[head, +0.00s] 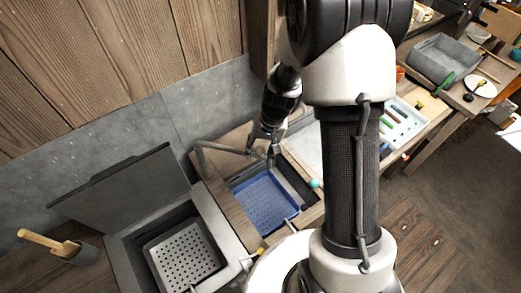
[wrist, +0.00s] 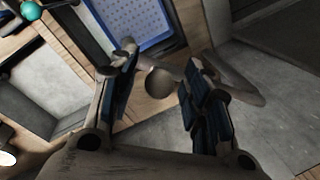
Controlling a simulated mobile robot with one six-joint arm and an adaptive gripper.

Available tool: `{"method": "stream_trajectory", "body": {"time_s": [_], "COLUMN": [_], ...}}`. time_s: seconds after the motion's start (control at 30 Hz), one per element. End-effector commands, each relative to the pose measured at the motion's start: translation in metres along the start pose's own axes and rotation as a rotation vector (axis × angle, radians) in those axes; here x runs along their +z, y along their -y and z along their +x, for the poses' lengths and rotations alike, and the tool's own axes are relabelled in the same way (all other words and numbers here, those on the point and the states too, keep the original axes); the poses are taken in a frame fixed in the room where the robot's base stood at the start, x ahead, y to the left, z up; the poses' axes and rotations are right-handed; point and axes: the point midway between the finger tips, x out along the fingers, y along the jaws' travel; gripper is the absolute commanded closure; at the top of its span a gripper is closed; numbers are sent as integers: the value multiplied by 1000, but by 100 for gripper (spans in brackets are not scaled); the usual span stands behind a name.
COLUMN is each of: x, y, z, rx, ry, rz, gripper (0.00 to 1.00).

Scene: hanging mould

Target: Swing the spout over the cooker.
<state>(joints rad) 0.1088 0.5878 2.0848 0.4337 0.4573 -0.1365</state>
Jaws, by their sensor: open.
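The grey spout (head: 222,148) is a bent pipe at the back, behind the sink with the blue perforated basket (head: 268,204). Its arm runs right toward my gripper (head: 266,148). In the wrist view, my gripper (wrist: 163,75) is open, with a round grey end (wrist: 160,82) between its fingers, and the spout (wrist: 235,84) runs off to the right behind the right finger. I cannot tell whether the fingers touch it. The cooker, seemingly the grey box with a raised lid (head: 125,185) and a perforated tray (head: 182,258), stands left of the sink.
A grey wall (head: 150,118) rises close behind. A teal ball (head: 315,184) is at the sink's right edge. A tray of coloured tools (head: 400,122) and a grey bin (head: 445,60) lie further right.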

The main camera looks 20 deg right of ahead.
Motion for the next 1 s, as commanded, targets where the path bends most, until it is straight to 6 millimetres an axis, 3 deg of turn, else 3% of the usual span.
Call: {"method": "stream_trajectory", "body": {"time_s": [0.3,1.0], "x": [0,0], "y": [0,0], "z": [2,2], "rx": [0,0], "ry": [0,0], "rz": [0,0], "gripper": [57,100]}}
